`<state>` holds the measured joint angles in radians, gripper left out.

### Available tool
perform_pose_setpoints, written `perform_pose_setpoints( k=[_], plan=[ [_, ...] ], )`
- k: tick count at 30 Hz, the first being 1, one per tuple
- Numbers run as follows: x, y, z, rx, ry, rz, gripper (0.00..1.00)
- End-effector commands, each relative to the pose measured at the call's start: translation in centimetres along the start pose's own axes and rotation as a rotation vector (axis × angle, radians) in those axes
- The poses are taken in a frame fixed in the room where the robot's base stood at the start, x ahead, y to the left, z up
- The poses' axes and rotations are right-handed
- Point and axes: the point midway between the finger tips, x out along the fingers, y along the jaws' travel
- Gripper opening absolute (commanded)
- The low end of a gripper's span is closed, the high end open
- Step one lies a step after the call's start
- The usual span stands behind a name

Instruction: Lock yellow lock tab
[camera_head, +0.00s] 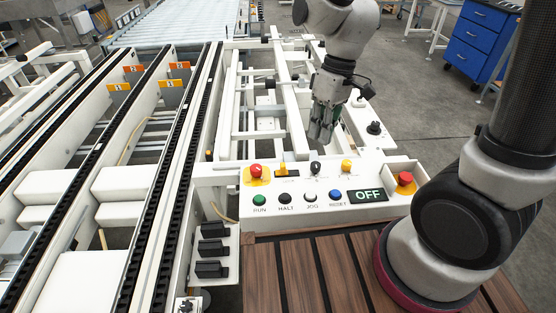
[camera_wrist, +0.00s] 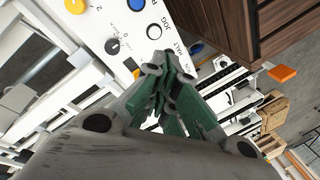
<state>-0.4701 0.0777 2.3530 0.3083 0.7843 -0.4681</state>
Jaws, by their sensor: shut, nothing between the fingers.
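The yellow lock tab (camera_head: 282,169) stands up from a small black base on the white control panel (camera_head: 225,200), between the red button on its yellow plate and a black knob. In the wrist view a yellow-orange piece that looks like the tab (camera_wrist: 137,73) shows just left of the fingertips, partly hidden by them. My gripper (camera_head: 321,133) is shut and empty, pointing down above the back edge of the panel, right of the tab and apart from it. Its green-padded fingers (camera_wrist: 163,71) are together in the wrist view.
The panel carries a red button (camera_head: 256,170), black knob (camera_head: 315,167), yellow knob (camera_head: 347,166), a row of push buttons, an OFF display (camera_head: 368,196) and another red button (camera_head: 404,179). Conveyor rails (camera_head: 165,170) lie left. A slatted wooden deck (camera_head: 300,265) lies in front.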

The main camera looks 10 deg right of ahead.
Motion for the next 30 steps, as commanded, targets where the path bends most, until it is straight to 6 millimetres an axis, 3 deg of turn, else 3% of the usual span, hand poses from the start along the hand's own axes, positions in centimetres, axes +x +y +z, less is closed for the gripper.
perform_pose_setpoints(
  k=[3,5,10,18,30],
  plan=[
    [4.5,-1.2,-3.7,-0.227,0.014,-0.044,0.00],
    [5.9,-1.1,-5.4,-0.345,0.051,-0.048,0.00],
    [5.5,-0.5,-8.9,-0.617,0.188,0.010,0.00],
    [5.4,-0.2,-9.9,-0.838,0.222,0.066,0.00],
    [5.7,-0.2,-9.9,-0.848,0.220,0.066,0.00]
  ],
)
